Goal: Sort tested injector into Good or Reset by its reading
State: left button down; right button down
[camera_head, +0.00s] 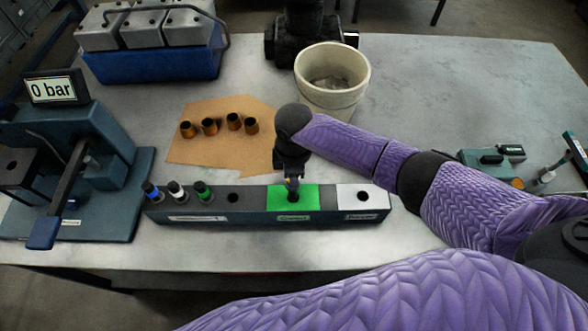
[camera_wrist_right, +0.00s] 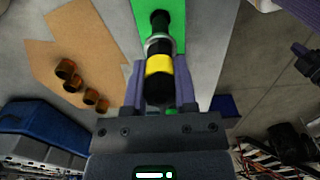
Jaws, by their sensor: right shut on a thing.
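A long dark rack (camera_head: 255,213) lies across the front of the table. Three injectors, with a blue band (camera_head: 151,191), a white band (camera_head: 177,190) and a green band (camera_head: 203,191), stand in its left part, beside an empty hole (camera_head: 233,197). My right gripper (camera_head: 292,178) is over the green section (camera_head: 311,196) and shut on a yellow-banded injector (camera_wrist_right: 160,66). Its far end is at the green section; whether it is in the hole is hidden. The white section (camera_head: 347,192) has an empty hole. The tester display (camera_head: 53,89) reads 0 bar. My left gripper is not in view.
Several copper-coloured sleeves (camera_head: 209,126) stand on brown cardboard (camera_head: 200,154) behind the rack. A cream bucket (camera_head: 331,103) stands behind my right wrist. A blue tray (camera_head: 150,66) is back left. A small teal device (camera_head: 487,159) lies at right. The back right table is clear.

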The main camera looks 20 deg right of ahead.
jog(key=shift+f, duration=0.2)
jog(key=shift+f+b, duration=1.25)
jog(key=shift+f, duration=0.35)
